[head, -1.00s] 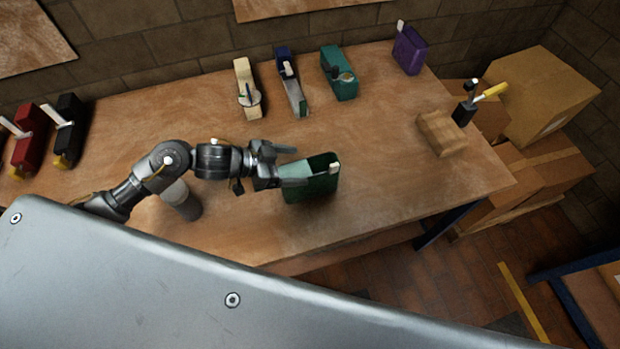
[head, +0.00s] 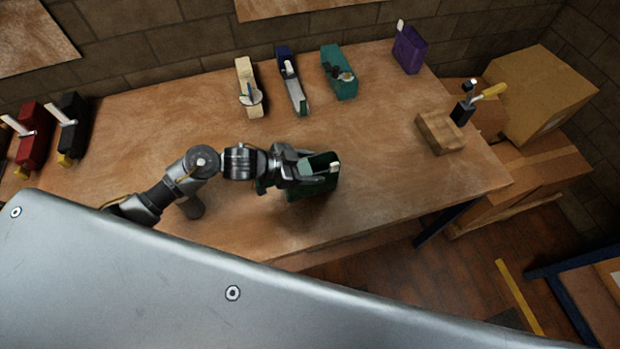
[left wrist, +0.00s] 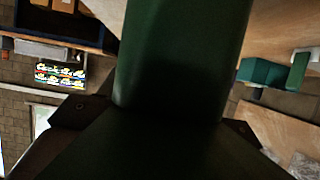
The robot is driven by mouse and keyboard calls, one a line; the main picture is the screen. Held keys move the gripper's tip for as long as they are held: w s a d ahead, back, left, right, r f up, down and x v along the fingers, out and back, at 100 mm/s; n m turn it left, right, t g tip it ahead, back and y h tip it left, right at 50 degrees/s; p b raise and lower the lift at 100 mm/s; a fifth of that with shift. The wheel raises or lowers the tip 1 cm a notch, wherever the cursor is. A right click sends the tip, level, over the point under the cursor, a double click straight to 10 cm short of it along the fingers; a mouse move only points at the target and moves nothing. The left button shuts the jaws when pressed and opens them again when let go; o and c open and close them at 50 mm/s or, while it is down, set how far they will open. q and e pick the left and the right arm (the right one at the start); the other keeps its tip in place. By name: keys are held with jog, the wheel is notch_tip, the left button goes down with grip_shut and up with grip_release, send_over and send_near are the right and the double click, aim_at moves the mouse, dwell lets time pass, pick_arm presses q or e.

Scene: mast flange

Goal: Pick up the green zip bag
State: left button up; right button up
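The green zip bag (head: 322,186) stands upright on the workbench, dark green with a small white tab at its top. My left gripper (head: 306,170) is at the bag, with its fingers on either side of the bag's upper part. They look open around it; whether they touch it is hard to tell. In the left wrist view the bag (left wrist: 185,55) fills the middle, between the dark fingers. My right gripper is not in view.
The workbench (head: 230,225) has several other items along its back: a teal case (head: 339,75), a blue one (head: 290,80), a cream one (head: 246,85) and a purple bag (head: 409,49). A wooden block (head: 440,133) stands right. The bench between bag and block is clear.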

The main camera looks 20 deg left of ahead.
pick_arm(q)
jog(key=c, duration=1.1)
jog(key=shift+o, duration=0.2)
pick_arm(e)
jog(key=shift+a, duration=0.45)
pick_arm(q)
jog(key=shift+r, duration=0.15)
